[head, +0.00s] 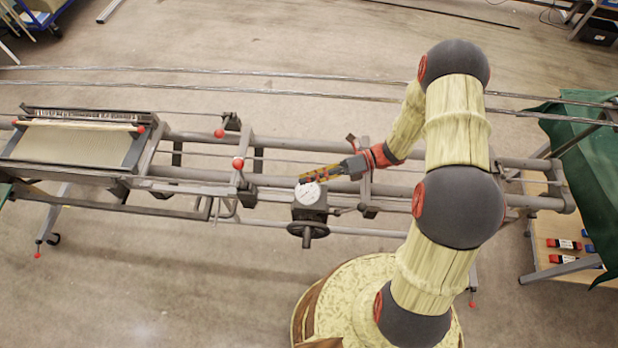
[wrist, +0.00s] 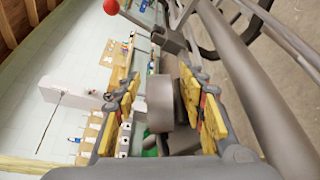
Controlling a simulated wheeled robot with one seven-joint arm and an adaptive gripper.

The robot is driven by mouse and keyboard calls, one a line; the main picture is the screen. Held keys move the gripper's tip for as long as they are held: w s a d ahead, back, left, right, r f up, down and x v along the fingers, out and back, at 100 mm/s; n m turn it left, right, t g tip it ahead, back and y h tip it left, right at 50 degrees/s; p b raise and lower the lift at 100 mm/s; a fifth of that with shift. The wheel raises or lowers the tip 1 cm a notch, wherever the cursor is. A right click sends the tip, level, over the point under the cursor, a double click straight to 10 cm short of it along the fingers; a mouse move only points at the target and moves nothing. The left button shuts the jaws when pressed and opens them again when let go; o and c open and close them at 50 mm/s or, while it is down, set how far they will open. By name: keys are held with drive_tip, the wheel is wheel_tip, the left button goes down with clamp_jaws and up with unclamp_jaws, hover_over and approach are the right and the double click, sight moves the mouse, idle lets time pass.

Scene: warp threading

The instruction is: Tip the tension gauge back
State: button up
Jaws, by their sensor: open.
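The tension gauge (head: 308,194) has a round white dial that faces up toward the head camera. It sits on a dark block on the frame's front rail, with a dark handwheel (head: 308,232) below it. My gripper (head: 306,175) reaches in from the right, with its yellow and red fingers just above the dial's far edge. In the wrist view my gripper (wrist: 162,105) is open, and a grey round body (wrist: 160,103), likely the gauge seen edge-on, shows between the fingers. I cannot tell whether either finger touches it.
The long metal frame (head: 400,190) runs across the view. Red ball knobs (head: 238,163) stand left of the gauge. A cream warp panel (head: 72,145) lies at the left end. A green cloth (head: 590,150) hangs at right.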

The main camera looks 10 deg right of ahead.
drive_tip(key=shift+d, duration=0.1)
drive_tip(key=v, duration=1.1)
drive_tip(key=shift+d, duration=0.4)
drive_tip(key=shift+r, duration=0.1)
